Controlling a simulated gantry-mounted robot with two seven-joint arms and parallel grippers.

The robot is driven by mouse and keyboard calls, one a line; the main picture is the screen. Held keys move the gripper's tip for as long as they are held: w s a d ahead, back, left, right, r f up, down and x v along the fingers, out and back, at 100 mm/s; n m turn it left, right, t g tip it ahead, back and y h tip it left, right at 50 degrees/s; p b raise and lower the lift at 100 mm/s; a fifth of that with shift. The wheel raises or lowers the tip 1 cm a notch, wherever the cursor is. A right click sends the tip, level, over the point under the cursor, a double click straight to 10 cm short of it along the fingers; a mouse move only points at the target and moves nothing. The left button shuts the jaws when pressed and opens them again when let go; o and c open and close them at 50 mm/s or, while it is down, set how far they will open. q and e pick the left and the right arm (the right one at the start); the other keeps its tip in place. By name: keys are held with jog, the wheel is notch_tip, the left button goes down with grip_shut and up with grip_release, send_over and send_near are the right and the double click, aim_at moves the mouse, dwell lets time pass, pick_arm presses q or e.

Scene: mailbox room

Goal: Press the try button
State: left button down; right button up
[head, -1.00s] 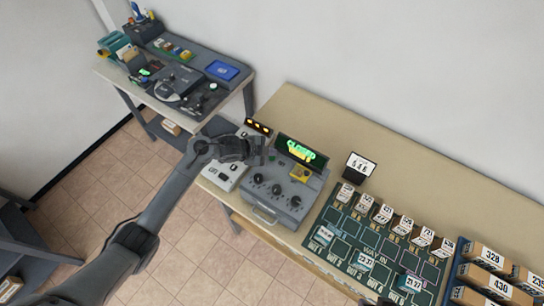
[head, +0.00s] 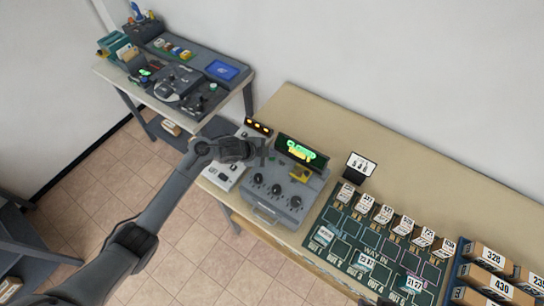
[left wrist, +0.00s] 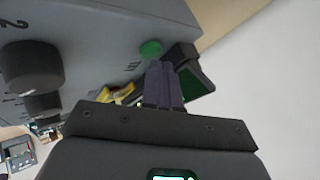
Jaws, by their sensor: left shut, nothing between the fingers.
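A grey control box (head: 262,206) with several black knobs (head: 276,189) stands on the long table. It has a dark screen (head: 300,150) with green and yellow text and a yellow part (head: 300,174). In the left wrist view a round green button (left wrist: 151,48) sits on the grey panel; I cannot read a "try" label. My left gripper (left wrist: 161,66) is shut and empty, its fingertips close to the green button; contact cannot be told. In the head view the left gripper (head: 262,154) is over the box's back left part and largely hides the button. My right gripper is not in view.
A white panel (head: 222,173) stands left of the box. A small number sign (head: 360,166) and a dark green board (head: 352,232) with boxes lie right. Numbered cartons (head: 490,258) stand far right. Another desk (head: 130,84) holds equipment. The table behind the box is clear.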

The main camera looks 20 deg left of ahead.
aim_at(270, 159)
pick_arm(q)
jog(key=shift+f, duration=0.45)
dwell(0.4)
dwell(0.3)
jog(key=shift+r+p, duration=0.55)
jog(key=shift+r, duration=0.3)
jog(key=shift+r+p, duration=0.85)
jog(key=shift+p, duration=0.1)
notch_tip(270, 159, up, 3)
jog(key=p, duration=0.3)
jog(key=shift+r, duration=0.2)
